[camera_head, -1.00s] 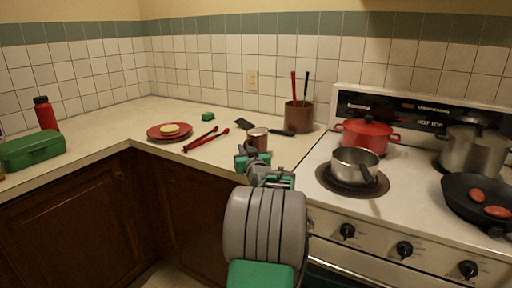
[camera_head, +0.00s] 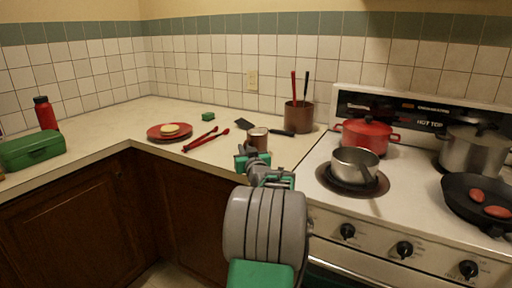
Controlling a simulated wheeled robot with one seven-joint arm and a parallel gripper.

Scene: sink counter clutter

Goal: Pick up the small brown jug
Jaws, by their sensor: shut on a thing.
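The small brown jug (camera_head: 258,138) is near the counter's front edge, left of the stove, and looks upright. My gripper (camera_head: 254,151) is at the jug, shut on it, reaching from the front. My arm and gripper cover the jug's lower part, so I cannot tell whether its base touches the counter.
A brown utensil pot (camera_head: 298,117) stands behind right. A black spatula (camera_head: 246,123) and red tongs (camera_head: 201,141) lie close by. A red plate (camera_head: 157,137) with food sits left. A steel saucepan (camera_head: 354,164) and red pot (camera_head: 366,133) stand on the stove (camera_head: 322,217).

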